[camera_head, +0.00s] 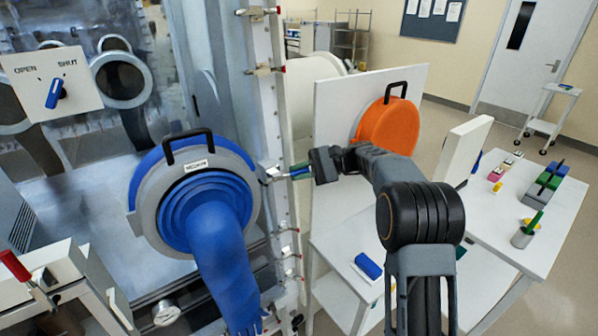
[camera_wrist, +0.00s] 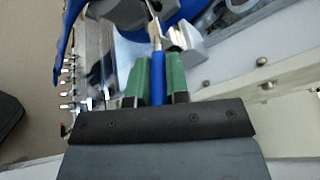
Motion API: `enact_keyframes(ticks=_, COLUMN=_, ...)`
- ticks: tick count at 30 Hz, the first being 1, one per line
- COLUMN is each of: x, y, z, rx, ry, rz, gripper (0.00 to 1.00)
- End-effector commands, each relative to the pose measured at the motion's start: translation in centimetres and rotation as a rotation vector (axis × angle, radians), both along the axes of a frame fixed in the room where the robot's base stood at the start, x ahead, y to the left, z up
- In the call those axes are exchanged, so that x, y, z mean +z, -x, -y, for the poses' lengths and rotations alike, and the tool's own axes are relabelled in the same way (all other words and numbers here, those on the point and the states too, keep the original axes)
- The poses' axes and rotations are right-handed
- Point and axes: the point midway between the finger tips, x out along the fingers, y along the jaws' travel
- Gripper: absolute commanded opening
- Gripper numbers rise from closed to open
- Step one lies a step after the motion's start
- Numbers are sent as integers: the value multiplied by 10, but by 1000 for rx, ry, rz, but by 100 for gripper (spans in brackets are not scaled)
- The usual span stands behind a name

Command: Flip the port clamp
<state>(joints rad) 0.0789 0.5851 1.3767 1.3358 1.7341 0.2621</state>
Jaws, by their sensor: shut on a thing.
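The port clamp (camera_head: 271,173) is at the right edge of the grey ring of the blue glove port (camera_head: 142,208). In the wrist view the clamp has a metal block (camera_wrist: 188,42), a thin metal rod and a blue handle (camera_wrist: 157,72). My gripper (camera_head: 296,171) reaches in from the right at the clamp's height. In the wrist view its two green fingers (camera_wrist: 160,78) are shut on the blue handle, one on each side. The handle's lower end is hidden by the gripper body.
A blue glove sleeve (camera_head: 222,262) hangs from the port. A white panel (camera_head: 330,110) with an orange round cover (camera_head: 388,126) stands right of the clamp. A white side table (camera_head: 345,265) is below my arm. An OPEN/SHUT switch plate (camera_head: 75,78) is at upper left.

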Motion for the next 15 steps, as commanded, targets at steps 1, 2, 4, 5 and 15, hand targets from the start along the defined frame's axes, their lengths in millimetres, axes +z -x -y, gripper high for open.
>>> enact_keyframes(ticks=1, x=-1, y=0, z=0, rx=2, ry=1, rz=-2, gripper=0)
enact_keyframes(ticks=2, x=-1, y=0, z=0, rx=2, ry=1, rz=-2, gripper=0)
enact_keyframes(ticks=4, x=-1, y=0, z=0, rx=2, ry=1, rz=-2, gripper=0)
enact_keyframes(ticks=5, x=-1, y=0, z=0, rx=1, ry=2, rz=-2, gripper=18)
enact_keyframes(ticks=15, x=0, y=-1, z=2, rx=-4, ry=0, rz=0, gripper=41)
